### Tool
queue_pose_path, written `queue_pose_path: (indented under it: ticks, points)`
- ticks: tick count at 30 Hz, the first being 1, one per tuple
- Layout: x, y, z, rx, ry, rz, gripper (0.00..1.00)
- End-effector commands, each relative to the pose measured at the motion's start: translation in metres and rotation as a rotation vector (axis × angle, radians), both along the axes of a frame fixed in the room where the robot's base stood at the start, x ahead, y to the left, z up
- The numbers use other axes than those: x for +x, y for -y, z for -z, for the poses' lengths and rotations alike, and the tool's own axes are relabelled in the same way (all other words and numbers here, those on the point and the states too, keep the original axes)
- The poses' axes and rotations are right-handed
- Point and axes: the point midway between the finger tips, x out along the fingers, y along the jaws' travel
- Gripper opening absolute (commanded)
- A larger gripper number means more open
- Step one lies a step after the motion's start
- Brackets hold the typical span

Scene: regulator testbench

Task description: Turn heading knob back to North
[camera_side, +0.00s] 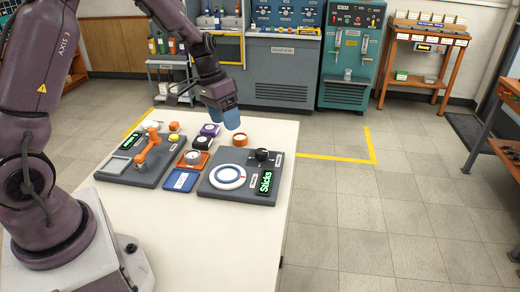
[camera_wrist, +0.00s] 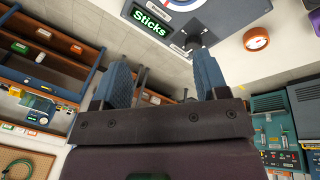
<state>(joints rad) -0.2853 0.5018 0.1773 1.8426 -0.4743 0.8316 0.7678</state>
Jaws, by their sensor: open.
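A dark board (camera_side: 240,192) at the right of the white table carries a white dial with a blue ring (camera_side: 228,176), a black knob (camera_side: 262,155) and a green-lit "Sticks" display (camera_side: 265,183). No label reading heading or North is legible, so I cannot tell which knob is meant or where it points. The black knob (camera_wrist: 194,42) and display (camera_wrist: 152,17) also show at the top of the wrist view. My gripper (camera_side: 225,117) has blue fingers, open and empty, above the table's far side, apart from the board. Its fingers (camera_wrist: 162,72) also show in the wrist view.
An orange round piece (camera_side: 240,139) stands behind the board. A second board (camera_side: 135,172) with an orange lever arm (camera_side: 148,145) is at left. Small devices and a blue tray (camera_side: 180,181) lie between the boards. The table's near part (camera_side: 215,245) is clear.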

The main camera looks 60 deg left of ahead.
Motion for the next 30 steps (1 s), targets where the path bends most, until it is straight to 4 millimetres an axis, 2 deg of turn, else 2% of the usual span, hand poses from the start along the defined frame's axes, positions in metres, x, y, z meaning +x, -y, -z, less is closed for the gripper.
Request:
queue_pose_path:
  ticks: [1,4,7,9,14,20,23,30]
  points:
    - [0.011,-0.013,0.019,-0.001,0.013,0.036,0.67]
    - [0.033,-0.034,0.043,0.015,0.081,0.147,0.67]
    - [0.054,-0.045,0.049,0.049,0.165,0.269,0.67]
    - [0.067,-0.049,0.041,0.082,0.23,0.349,0.67]
    - [0.077,-0.05,0.034,0.125,0.303,0.488,0.67]
    - [0.079,-0.047,0.043,0.137,0.311,0.545,0.67]
    - [0.084,-0.043,0.057,0.136,0.309,0.543,0.67]
    - [0.099,-0.033,0.105,0.135,0.307,0.543,0.67]
